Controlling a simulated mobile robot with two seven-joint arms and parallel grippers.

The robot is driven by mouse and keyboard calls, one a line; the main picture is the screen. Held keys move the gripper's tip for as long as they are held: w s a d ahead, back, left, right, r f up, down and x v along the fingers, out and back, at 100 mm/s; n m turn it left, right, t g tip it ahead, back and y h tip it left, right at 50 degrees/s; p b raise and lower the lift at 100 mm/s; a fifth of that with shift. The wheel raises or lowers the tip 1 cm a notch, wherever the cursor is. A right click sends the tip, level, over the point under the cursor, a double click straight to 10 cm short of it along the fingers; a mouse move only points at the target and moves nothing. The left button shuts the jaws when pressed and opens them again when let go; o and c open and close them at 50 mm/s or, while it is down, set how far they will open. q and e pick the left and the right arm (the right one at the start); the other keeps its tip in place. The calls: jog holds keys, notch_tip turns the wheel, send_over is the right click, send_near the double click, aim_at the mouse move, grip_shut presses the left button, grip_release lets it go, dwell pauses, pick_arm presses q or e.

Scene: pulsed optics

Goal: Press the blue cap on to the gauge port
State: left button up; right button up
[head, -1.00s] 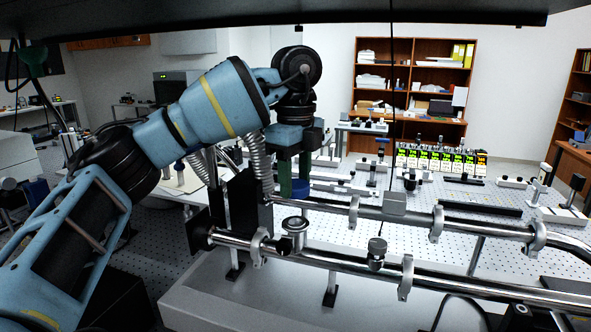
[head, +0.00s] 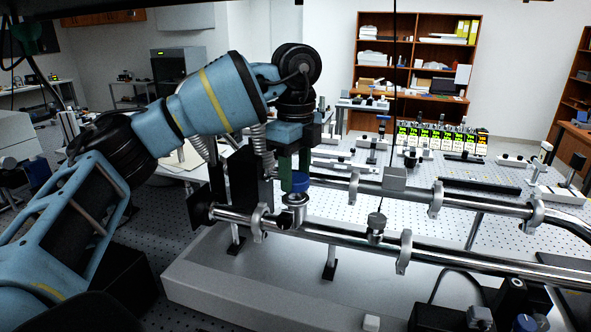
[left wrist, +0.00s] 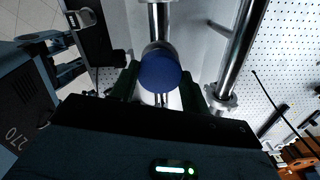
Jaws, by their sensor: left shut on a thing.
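My left gripper (head: 293,174) is shut on the blue cap (head: 298,183), its green fingers pointing down on either side of it. The cap is directly above the gauge port (head: 292,215), a short steel stub with a flange on the front pipe. The cap's lower edge lies against or just above the flange; I cannot tell whether they touch. In the left wrist view the cap (left wrist: 160,74) shows as a round blue disc between the fingers, hiding most of the port. My right gripper is not in view.
Two steel pipes with clamps (head: 405,252) run right from the port. A second fitting (head: 376,228) stands on the front pipe. A black plate (head: 200,207) closes the pipe's left end. A grey box (head: 210,285) lies below. A perforated optical table (head: 360,205) is behind.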

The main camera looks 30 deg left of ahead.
pick_arm(q)
jog(key=shift+f, duration=1.15)
dwell(0.5)
jog(key=o, duration=1.1)
jog(key=shift+o, duration=0.2)
jog(key=shift+r, duration=3.9)
jog(key=shift+r, duration=2)
